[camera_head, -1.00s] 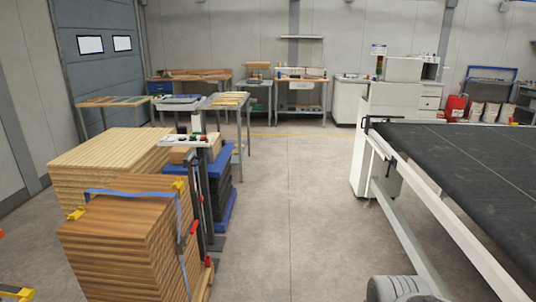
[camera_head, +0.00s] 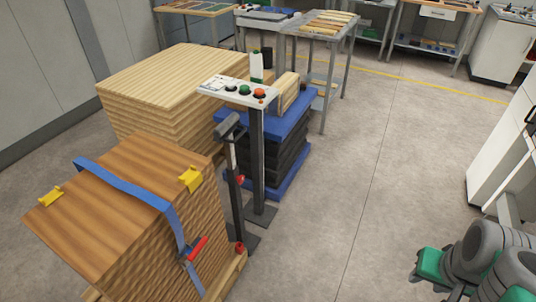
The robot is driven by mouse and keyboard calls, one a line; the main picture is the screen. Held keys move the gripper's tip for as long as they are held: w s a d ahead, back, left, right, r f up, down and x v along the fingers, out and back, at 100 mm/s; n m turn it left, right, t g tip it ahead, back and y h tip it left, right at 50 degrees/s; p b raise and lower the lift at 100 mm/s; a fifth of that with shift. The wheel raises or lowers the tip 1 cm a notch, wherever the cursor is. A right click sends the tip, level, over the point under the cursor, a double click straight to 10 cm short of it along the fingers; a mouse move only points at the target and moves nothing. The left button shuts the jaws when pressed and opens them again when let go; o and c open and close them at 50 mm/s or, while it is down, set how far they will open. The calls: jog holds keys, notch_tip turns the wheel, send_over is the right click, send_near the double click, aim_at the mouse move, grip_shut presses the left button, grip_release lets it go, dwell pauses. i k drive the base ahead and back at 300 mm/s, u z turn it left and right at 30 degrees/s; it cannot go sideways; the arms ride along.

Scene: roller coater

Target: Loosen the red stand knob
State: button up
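A dark stand post rises beside the brown board stack. A red knob (camera_head: 240,181) sits on the post's side about halfway up, and a second small red part (camera_head: 239,248) sits low near its foot. I cannot tell which of the two is the stand knob. The post (camera_head: 233,195) has a grey head tilted at its top. Grey and green parts of my arm show in the lower right corner, well apart from the stand. A green piece with dark prongs (camera_head: 431,266) there may be my gripper; whether it is open or shut is unclear.
A strapped brown stack (camera_head: 120,205) with a red-handled ratchet (camera_head: 197,248) is just left. Floor to the right is clear.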

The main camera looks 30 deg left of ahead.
aim_at(240, 179)
jog(key=i, duration=1.6)
jog(key=u, duration=3.6)
